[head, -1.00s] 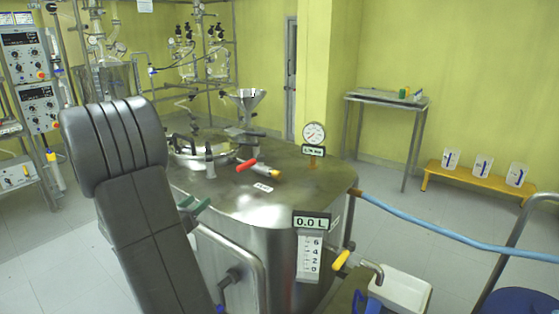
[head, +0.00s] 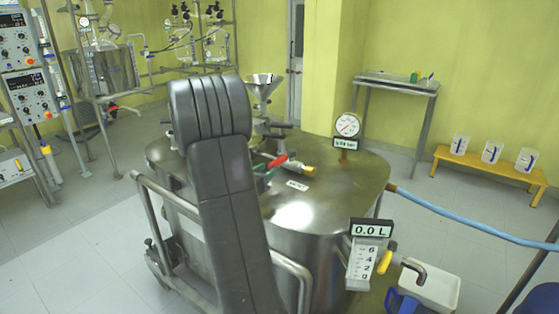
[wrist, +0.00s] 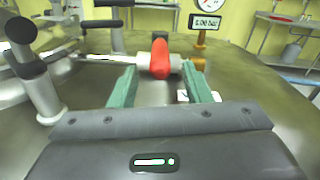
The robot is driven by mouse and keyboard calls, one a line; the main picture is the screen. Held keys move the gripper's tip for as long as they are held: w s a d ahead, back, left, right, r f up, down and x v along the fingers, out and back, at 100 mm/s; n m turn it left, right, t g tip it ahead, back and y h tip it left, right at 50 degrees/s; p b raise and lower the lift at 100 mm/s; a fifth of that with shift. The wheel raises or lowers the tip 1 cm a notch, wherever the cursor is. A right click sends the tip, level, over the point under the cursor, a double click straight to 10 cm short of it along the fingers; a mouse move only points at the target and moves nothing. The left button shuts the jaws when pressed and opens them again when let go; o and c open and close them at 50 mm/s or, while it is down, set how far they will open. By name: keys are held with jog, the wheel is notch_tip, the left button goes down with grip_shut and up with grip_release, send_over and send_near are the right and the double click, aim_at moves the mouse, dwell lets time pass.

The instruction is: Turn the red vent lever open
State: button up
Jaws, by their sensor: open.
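The red vent lever (head: 277,161) is on a short metal pipe on top of the steel vessel (head: 320,205). In the wrist view the red lever (wrist: 160,60) stands in front of my gripper, pointing toward the camera. My gripper (wrist: 162,84) has two green fingers, spread apart, with the lever between their lines and just beyond or at their tips. I cannot tell whether they touch it. In the head view my arm hides part of the vessel top, and one green finger (head: 272,173) shows beside the lever.
A pressure gauge (head: 347,125) stands behind the lever, and a yellow fitting (head: 308,169) sits at the pipe's right end. A funnel (head: 263,86) rises behind. Black clamp handles (wrist: 36,70) stand on the left. A blue hose (head: 470,214) runs off right.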

aim_at(279, 161)
jog(key=x, duration=0.7)
jog(key=shift+p, duration=0.35)
grip_shut()
